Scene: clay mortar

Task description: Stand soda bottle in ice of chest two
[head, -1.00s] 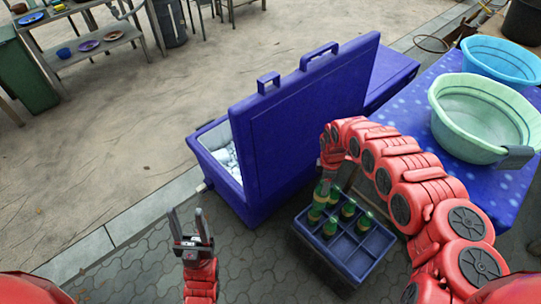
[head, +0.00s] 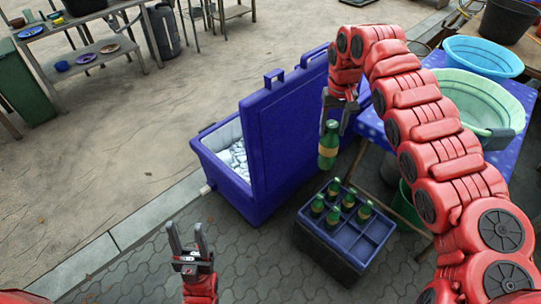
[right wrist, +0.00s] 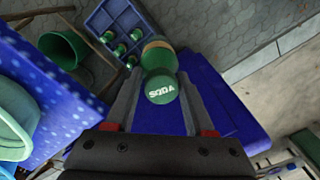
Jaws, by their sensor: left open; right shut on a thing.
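My right gripper (head: 337,112) is shut on a green soda bottle (head: 328,147) with a tan label band, held upright above the bottle crate. In the right wrist view the bottle's cap (right wrist: 161,90) reads SODA between the fingers. A blue ice chest (head: 225,165) stands open at left of the bottle, its lid (head: 285,130) raised between the bottle and the ice. White ice (head: 236,160) shows inside. My left gripper (head: 187,245) is open and empty over the paving.
A blue divided crate (head: 337,262) with several green bottles stands on the paving below the held bottle. A spotted blue table (head: 510,158) at right bears a green basin (head: 480,105) and a blue basin (head: 485,55). Open sandy ground lies left of the chest.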

